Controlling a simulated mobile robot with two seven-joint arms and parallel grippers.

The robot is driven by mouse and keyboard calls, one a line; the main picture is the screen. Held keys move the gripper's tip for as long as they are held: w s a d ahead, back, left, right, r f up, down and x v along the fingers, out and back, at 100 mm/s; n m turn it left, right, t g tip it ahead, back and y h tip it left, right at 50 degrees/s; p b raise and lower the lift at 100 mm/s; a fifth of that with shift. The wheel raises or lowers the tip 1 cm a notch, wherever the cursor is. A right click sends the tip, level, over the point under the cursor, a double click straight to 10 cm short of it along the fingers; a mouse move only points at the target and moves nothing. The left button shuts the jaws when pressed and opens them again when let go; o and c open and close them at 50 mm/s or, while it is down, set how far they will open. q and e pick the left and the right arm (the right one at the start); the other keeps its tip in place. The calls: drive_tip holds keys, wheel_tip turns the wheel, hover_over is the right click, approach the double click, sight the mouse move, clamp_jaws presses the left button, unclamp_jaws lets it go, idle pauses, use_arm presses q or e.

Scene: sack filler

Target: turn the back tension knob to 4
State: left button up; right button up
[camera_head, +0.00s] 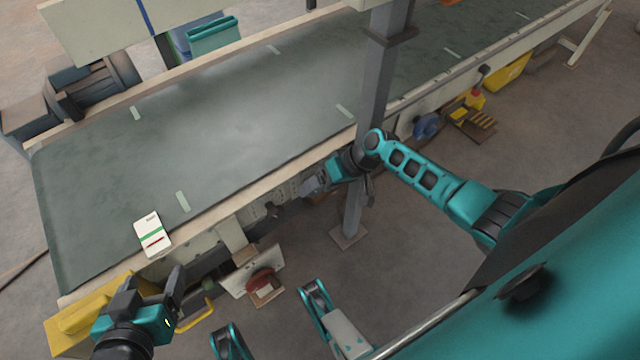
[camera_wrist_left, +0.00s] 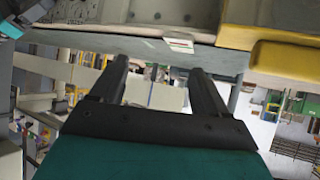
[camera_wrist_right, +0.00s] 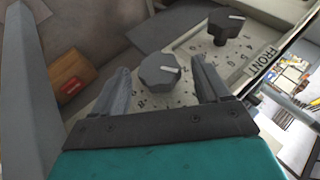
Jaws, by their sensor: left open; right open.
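In the right wrist view, a dark grey faceted knob (camera_wrist_right: 160,72) with a white pointer mark sits between the fingers of my right gripper (camera_wrist_right: 160,66). The fingers are open, with a gap visible on each side of the knob. Its pointer points to the right in that view; the digit it marks is unclear. A second similar knob (camera_wrist_right: 226,24) stands beyond, by the label FRONT (camera_wrist_right: 263,62). No label shows for the nearer knob. In the head view, my right gripper (camera_head: 312,188) is at the conveyor's side. My left gripper (camera_head: 150,284) is open and empty near the conveyor's near-left corner.
The conveyor belt (camera_head: 240,120) runs across the head view, with a white card (camera_head: 152,234) on it. A grey post (camera_head: 366,110) stands close to my right gripper. A yellow box (camera_head: 70,325) is beside my left gripper. An orange-brown block (camera_wrist_right: 73,77) shows in the right wrist view.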

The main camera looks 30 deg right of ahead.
use_arm(q)
drive_tip(key=r+p, duration=0.1)
drive_tip(key=p, duration=0.1)
drive_tip(key=a+r+p, duration=0.1)
drive_tip(key=p, duration=0.1)
drive_tip(key=shift+s+a+r+y+p, duration=0.2)
drive_tip(key=shift+s+y+p, duration=0.1)
drive_tip(key=shift+s+p, duration=0.1)
use_arm(e)
drive_tip(key=v, duration=1.2)
drive_tip(key=shift+d+r, duration=0.25)
drive_tip(key=shift+r, duration=0.05)
drive_tip(key=shift+s, duration=0.15)
